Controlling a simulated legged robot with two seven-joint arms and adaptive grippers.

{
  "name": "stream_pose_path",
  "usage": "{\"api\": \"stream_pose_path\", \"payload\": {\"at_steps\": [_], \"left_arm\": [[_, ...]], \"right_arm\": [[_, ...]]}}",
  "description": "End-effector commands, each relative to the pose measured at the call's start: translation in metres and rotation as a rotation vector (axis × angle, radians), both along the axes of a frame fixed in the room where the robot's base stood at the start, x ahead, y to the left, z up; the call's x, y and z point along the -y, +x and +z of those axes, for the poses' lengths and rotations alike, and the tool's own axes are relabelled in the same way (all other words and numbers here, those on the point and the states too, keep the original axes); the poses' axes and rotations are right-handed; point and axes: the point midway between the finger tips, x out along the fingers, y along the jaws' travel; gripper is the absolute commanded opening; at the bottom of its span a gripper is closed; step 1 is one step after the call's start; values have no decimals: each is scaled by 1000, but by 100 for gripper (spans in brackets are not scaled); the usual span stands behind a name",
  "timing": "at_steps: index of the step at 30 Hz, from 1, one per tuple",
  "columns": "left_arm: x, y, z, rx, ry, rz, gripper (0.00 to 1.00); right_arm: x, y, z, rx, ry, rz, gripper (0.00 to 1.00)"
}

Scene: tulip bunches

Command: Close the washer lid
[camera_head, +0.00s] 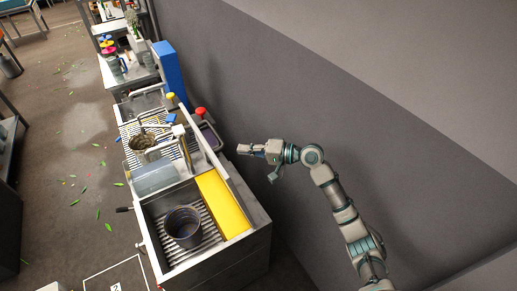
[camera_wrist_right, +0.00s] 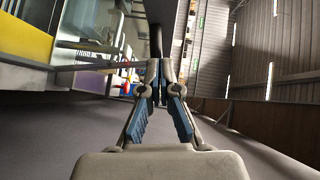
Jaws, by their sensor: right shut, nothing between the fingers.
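The washer seems to be the long steel machine (camera_head: 232,250) along the wall. Its near basin is open at the top and shows a ribbed floor, a dark round pot (camera_head: 183,222) and a yellow panel (camera_head: 221,204) along its right side. A grey curved cover (camera_head: 155,177) sits behind this basin. I cannot tell for sure which part is the lid. My right gripper (camera_head: 243,149) is right of the machine, apart from it, pointing left. Its fingers are shut and empty; they also show in the right wrist view (camera_wrist_right: 160,82). My left gripper is out of view.
A grey wall (camera_head: 330,120) runs close along the right. Behind the machine stand a blue panel (camera_head: 169,72) and a table with colourful-lidded bottles (camera_head: 113,62). Leaves lie scattered on the open floor (camera_head: 75,150) at left.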

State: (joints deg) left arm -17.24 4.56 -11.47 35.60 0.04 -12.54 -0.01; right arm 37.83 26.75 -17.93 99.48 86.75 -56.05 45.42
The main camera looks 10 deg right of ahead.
Motion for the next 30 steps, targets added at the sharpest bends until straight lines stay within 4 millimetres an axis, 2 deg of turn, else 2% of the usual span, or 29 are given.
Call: {"api": "stream_pose_path", "payload": {"at_steps": [3,9,15,30], "left_arm": [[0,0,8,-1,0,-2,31],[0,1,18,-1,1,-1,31],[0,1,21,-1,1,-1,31],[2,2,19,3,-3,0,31]], "right_arm": [[-24,11,0,0,1,2,0],[-48,1,-7,2,0,2,0],[-57,-2,-11,2,0,0,0],[-58,2,-12,10,-21,0,0]]}}
